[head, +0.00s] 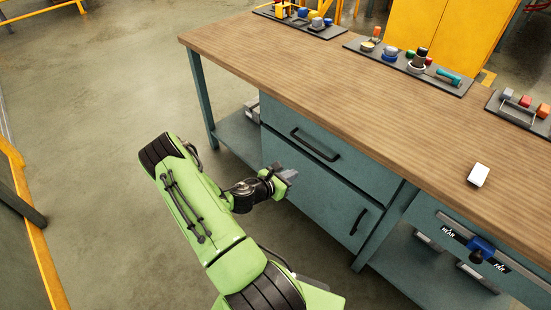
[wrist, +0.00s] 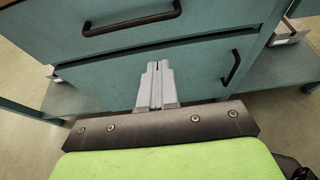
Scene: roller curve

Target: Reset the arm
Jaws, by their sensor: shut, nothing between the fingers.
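My green arm (head: 208,215) reaches up from the bottom of the head view, in front of a workbench. My gripper (head: 291,175) is at its end, near the teal front of the bench's drawer cabinet (head: 335,200). In the wrist view the two grey fingers of my gripper (wrist: 154,68) lie together, shut and empty. The cabinet (wrist: 190,65) fills the background behind them, with an upper drawer handle (wrist: 130,20) and a side-mounted door handle (wrist: 232,67). Whether the fingertips touch the cabinet front cannot be told.
The bench has a wooden top (head: 330,85) with several trays of small parts along its back and a white block (head: 478,175) near the right. A blue-knobbed slider (head: 481,248) marked NEAR and FAR is on the right front. Open floor (head: 110,90) lies left. A yellow rail (head: 35,235) stands far left.

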